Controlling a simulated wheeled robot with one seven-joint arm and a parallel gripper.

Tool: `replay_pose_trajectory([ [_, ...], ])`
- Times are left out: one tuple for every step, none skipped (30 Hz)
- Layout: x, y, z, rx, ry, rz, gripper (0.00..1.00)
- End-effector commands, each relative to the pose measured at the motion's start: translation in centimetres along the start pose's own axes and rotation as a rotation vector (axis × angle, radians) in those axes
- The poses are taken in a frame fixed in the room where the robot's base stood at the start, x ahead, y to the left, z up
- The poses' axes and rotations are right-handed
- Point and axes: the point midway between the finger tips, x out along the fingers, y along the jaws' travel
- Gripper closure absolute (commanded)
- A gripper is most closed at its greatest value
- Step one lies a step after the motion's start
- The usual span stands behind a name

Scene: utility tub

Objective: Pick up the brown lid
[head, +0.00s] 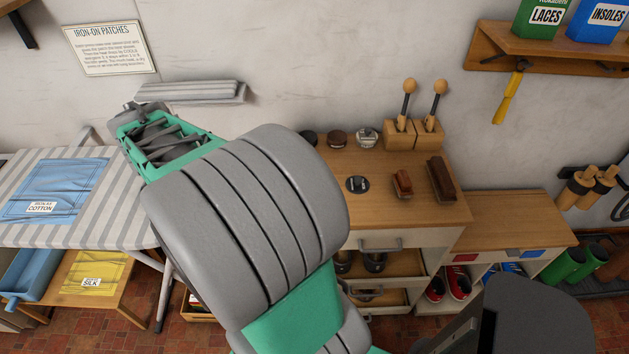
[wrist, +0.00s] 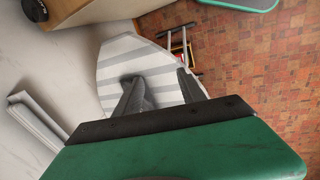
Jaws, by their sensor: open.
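A small brown round lid-like piece (head: 337,137) sits near the back edge of the wooden cabinet top (head: 385,214), between a dark round piece (head: 309,137) and a silvery one (head: 367,138). It looks apart from both. My arm crosses the middle of the head view, left of these pieces. In the wrist view my gripper (wrist: 155,76) is open and empty, its two fingers spread over the striped ironing board (wrist: 115,62). The gripper is well away from the brown piece. I cannot make out the brown piece in the wrist view.
The cabinet top also carries a black disc (head: 357,184), two brown brushes (head: 402,184) and wooden blocks holding knobbed tools (head: 413,133). A wall shelf (head: 500,50) with a hanging yellow-handled tool is at upper right. Bare wood lies around the disc.

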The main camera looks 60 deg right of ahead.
Motion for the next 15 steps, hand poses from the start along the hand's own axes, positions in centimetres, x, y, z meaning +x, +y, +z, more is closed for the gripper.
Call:
replay_pose_trajectory([
  [2.1,4.2,2.9,-0.057,-0.074,-0.002,0.53],
  [3.3,6.5,4.7,-0.112,-0.114,-0.005,0.53],
  [4.9,9.2,7.4,-0.183,-0.165,-0.016,0.53],
  [6.0,10.8,9.5,-0.234,-0.201,-0.031,0.53],
  [7.1,12.3,11.6,-0.281,-0.233,-0.048,0.53],
  [8.4,13.7,14.2,-0.341,-0.269,-0.075,0.53],
  [9.2,14.6,16.0,-0.378,-0.292,-0.095,0.53],
  [9.9,15.2,17.6,-0.413,-0.31,-0.114,0.53],
  [10.6,15.8,19.4,-0.452,-0.329,-0.136,0.53],
  [11.0,16.2,20.4,-0.475,-0.339,-0.149,0.53],
  [11.4,16.4,21.2,-0.494,-0.346,-0.161,0.53],
  [11.7,16.6,22.0,-0.512,-0.353,-0.171,0.53],
  [12.1,16.6,22.4,-0.521,-0.356,-0.177,0.53],
  [12.4,16.6,22.6,-0.526,-0.358,-0.18,0.53],
  [12.8,16.6,22.8,-0.53,-0.358,-0.181,0.53],
])
